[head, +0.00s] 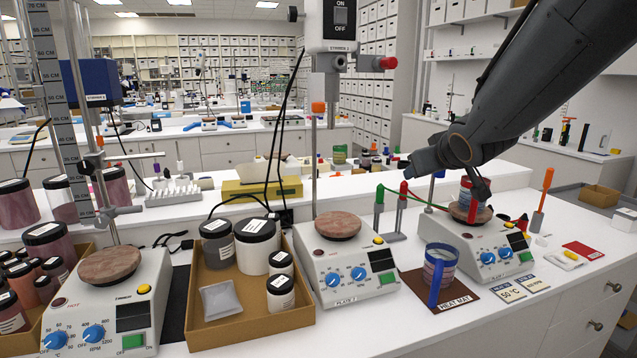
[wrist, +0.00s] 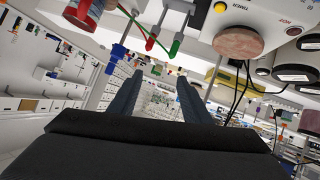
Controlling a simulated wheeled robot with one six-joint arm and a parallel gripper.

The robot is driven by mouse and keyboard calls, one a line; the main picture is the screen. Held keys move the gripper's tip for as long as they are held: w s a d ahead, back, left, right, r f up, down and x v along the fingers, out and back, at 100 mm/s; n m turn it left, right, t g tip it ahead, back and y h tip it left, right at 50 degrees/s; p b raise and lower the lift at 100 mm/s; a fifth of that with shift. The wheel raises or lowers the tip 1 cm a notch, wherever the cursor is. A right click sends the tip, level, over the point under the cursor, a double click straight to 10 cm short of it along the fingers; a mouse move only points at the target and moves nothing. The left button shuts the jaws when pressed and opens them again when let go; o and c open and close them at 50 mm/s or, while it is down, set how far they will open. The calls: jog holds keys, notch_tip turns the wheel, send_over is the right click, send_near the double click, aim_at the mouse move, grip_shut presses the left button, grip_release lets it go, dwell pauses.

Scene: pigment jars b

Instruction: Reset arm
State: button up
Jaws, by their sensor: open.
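My gripper (wrist: 156,82) is open in the wrist view, with its two dark fingers apart and nothing between them. In the head view my arm comes in from the upper right, and its dark end hangs above the right hotplate (head: 487,252). The fingers are hard to make out there. A red-banded jar (head: 466,194) stands on that hotplate's round top, partly hidden behind my wrist. A red-banded jar also shows at the upper left of the wrist view (wrist: 84,14), apart from the fingers.
A blue-handled cup (head: 440,262) stands on the brown heat mat (head: 472,300). Red and green clamp-like pieces (head: 403,190) stand behind it. The middle hotplate (head: 338,225) has an empty top. A cardboard tray (head: 222,333) holds several jars. An orange-handled tool (head: 546,180) stands at right.

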jog(key=s+a+f+m+g, duration=0.1)
jog(key=s+f+g, duration=0.4)
jog(key=s+f, duration=0.7)
jog(key=s+a+f+m+g, duration=0.2)
jog(key=s+a+f+g, duration=0.2)
jog(key=s+f, duration=0.9)
jog(key=shift+s+a+g, duration=0.15)
jog(key=shift+s+g, duration=0.7)
jog(key=shift+g, duration=0.05)
